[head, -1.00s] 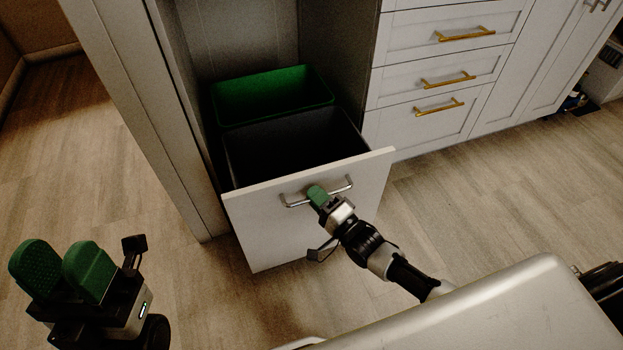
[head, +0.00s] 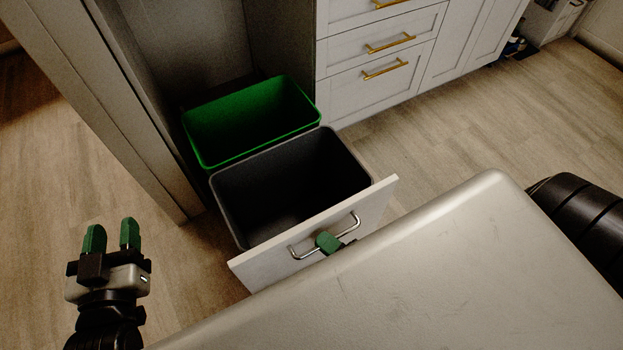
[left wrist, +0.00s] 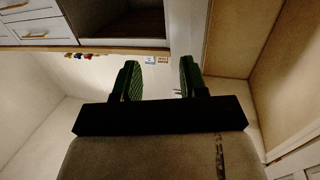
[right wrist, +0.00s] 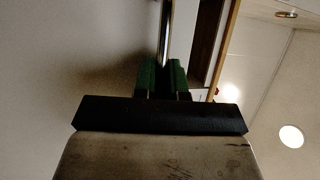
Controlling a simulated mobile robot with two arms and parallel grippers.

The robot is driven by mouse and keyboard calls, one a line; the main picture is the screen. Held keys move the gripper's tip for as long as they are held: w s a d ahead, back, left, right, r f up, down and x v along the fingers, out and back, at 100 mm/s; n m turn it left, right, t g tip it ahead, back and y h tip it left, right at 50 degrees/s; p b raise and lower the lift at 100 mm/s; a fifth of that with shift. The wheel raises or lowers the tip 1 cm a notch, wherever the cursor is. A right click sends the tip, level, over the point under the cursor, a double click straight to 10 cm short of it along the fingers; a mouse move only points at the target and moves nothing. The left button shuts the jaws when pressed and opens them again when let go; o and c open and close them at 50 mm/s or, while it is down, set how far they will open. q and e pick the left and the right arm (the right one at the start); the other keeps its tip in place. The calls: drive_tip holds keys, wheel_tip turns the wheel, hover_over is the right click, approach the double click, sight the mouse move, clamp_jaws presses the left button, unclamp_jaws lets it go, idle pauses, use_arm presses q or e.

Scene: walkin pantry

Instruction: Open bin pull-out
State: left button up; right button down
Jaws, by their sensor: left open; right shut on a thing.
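The bin pull-out is drawn out of its tall cabinet in the head view, with a white front panel (head: 270,265) and a silver bar handle (head: 352,222). It carries a grey bin (head: 228,205) in front and a green bin (head: 205,150) behind, both looking empty. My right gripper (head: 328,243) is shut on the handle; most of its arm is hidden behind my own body. In the right wrist view the handle bar (right wrist: 165,35) runs between the green fingers (right wrist: 163,78). My left gripper (head: 111,236) is open and empty, left of the pull-out; its fingers are apart in the left wrist view (left wrist: 160,80).
White drawers (head: 385,60) with gold handles stand right of the pull-out. A tall cabinet side panel (head: 120,90) rises at its left. Wooden floor (head: 450,130) is clear to the right and at the left.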

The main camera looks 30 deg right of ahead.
use_arm(q)
drive_tip(key=shift+s+a+f+g+y+p, duration=0.15)
drive_tip(key=shift+s+f+g, duration=0.05)
drive_tip(key=shift+f+g, duration=0.35)
drive_tip(key=shift+s+a+f+g+y+p, duration=0.15)
drive_tip(key=shift+s+f+g+y, duration=0.1)
drive_tip(key=shift+f+g, duration=0.3)
drive_tip(key=shift+s+a+f+g+y+p, duration=0.1)
drive_tip(key=shift+s+a+f+g, duration=0.1)
drive_tip(key=shift+f+g, duration=0.35)
use_arm(e)
drive_tip(key=s, duration=0.6)
drive_tip(key=shift+d, duration=0.15)
drive_tip(key=c, duration=1.2)
unclamp_jaws()
use_arm(q)
drive_tip(key=shift+s+f, duration=0.1)
drive_tip(key=shift+f, duration=0.1)
use_arm(e)
drive_tip(key=v, duration=1.1)
drive_tip(key=shift+w, duration=0.1)
